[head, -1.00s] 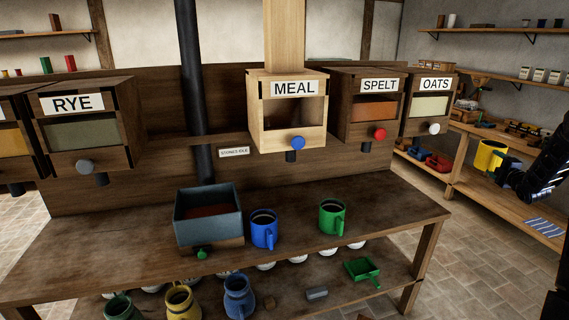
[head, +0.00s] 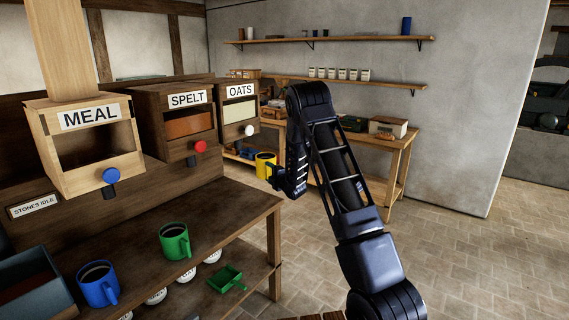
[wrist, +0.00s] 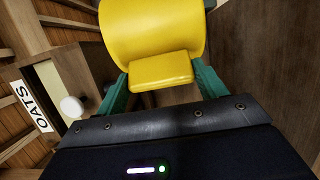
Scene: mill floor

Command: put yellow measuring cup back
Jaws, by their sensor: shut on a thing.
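The yellow measuring cup (head: 264,165) is in my gripper (head: 276,172), held out in the air to the right of the OATS bin in the head view. In the wrist view the cup (wrist: 152,35) fills the top middle, and its yellow handle block (wrist: 161,71) sits between the two green fingers of my gripper (wrist: 160,80). The gripper is shut on that handle. The cup's inside is hidden in both views.
A workbench (head: 225,205) at left bears a blue mug (head: 98,284) and a green mug (head: 174,241). A green scoop (head: 227,279) lies on its lower shelf. Bins labelled MEAL (head: 90,150), SPELT and OATS (head: 240,113) stand above. Open floor (head: 450,240) lies at right.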

